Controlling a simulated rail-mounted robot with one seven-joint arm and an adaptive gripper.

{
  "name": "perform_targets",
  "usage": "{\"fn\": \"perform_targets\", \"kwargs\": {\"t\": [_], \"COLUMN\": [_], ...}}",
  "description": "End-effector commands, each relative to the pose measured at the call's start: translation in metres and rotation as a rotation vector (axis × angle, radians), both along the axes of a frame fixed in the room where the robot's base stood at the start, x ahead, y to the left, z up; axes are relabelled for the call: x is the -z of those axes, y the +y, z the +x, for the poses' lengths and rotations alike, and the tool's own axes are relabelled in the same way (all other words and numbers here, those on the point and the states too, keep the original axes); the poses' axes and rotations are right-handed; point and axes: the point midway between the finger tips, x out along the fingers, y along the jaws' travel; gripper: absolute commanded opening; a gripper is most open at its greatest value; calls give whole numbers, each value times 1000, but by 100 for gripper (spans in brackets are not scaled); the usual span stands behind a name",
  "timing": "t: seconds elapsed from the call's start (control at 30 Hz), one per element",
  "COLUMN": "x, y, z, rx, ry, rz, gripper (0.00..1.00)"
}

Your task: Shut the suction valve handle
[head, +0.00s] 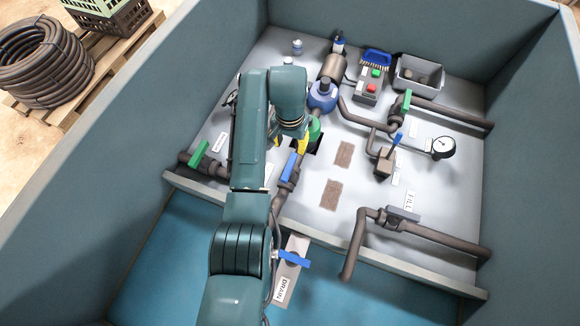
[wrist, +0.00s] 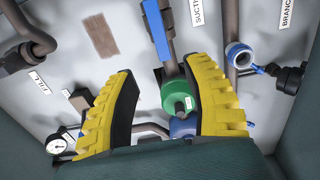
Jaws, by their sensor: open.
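The suction valve handle (head: 290,166) is a blue bar on a brown pipe, just below my gripper in the head view. In the wrist view the blue handle (wrist: 158,32) lies roughly along its pipe, beside the partly cropped SUCTION label (wrist: 197,12). My gripper (head: 289,143) has yellow fingers and is open and empty. In the wrist view my gripper (wrist: 160,70) has its fingers spread either side of the green pump part (wrist: 177,96), with the handle beyond the fingertips. My arm hides part of the area left of the handle in the head view.
A blue drain handle (head: 293,258) and a brown fill pipe (head: 352,250) stand near the front. A pressure gauge (head: 443,148), a green handle (head: 406,102) and a grey bin (head: 420,73) are at the right. Another green handle (head: 199,153) is at the left.

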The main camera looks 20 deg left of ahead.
Motion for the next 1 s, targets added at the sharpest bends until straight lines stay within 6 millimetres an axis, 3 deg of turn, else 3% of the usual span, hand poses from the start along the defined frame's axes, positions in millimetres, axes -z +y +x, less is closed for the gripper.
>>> {"fn": "perform_targets", "kwargs": {"t": [0.03,0.1,0.5,0.67,0.93,0.97,1.0], "x": [20,38,127,141,142,142,142], "y": [-1,-1,-1,-1,-1,-1,-1], "z": [-1,-1,-1,-1,-1,-1,-1], "rx": [0,0,1,1,1,1,1], "ry": [5,6,3,2,2,3,2], "rz": [-1,-2,-1,-1,-1,-1,-1], "gripper": [50,50,50,50,50,49,42]}}
